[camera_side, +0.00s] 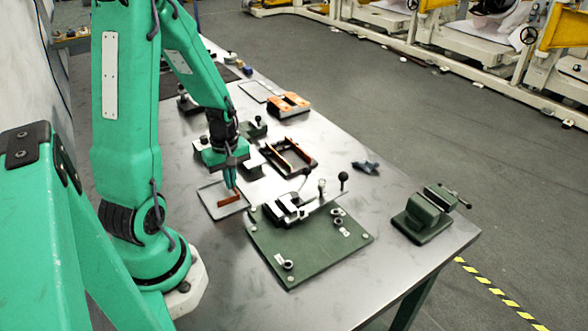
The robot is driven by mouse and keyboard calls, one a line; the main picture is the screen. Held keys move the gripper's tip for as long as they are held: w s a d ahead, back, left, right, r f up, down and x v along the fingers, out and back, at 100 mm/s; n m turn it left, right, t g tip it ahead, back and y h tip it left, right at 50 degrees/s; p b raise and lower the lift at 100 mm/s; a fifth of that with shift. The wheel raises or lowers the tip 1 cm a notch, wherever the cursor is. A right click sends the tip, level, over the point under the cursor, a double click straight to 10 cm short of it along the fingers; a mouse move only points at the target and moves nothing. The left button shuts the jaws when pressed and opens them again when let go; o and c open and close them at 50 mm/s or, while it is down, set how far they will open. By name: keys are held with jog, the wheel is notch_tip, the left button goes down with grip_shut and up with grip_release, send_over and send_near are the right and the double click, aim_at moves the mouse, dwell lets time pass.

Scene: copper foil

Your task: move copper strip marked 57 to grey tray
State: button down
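A small grey tray (211,208) lies on the metal table below my arm. A copper strip (229,200) is at this tray, on or just above its surface; I cannot tell which. My gripper (231,187) points down at the strip, with its fingertips at or very near it. I cannot tell whether the fingers are closed on the strip. A dark frame (307,169) to the right holds more copper strips (297,150). The markings are too small to read, so I cannot tell which strip is 57.
A green plate with a clamp fixture (315,247) stands in front on the right. A green vise (428,212) is near the table's right corner. Behind are an orange-topped block (289,103) and another flat tray (254,91). A small dark-blue object (366,167) lies near the edge.

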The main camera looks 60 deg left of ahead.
jog(key=shift+f, duration=0.55)
jog(key=shift+f, duration=0.15)
jog(key=c, duration=2)
grip_release()
jog(key=shift+o, duration=0.2)
notch_tip(320, 180, up, 12)
jog(key=d+r+m+t, duration=0.2)
jog(key=d+r+m, duration=0.4)
jog(key=d+m, duration=0.3)
jog(key=s+d+r+m+t, duration=0.1)
jog(key=d+r+m+t, duration=0.2)
jog(key=d+r+m, duration=0.3)
jog(key=d+m, duration=0.3)
jog(key=shift+s+d+t, duration=0.25)
jog(key=shift+d+t, duration=0.05)
jog(key=shift+d, duration=0.05)
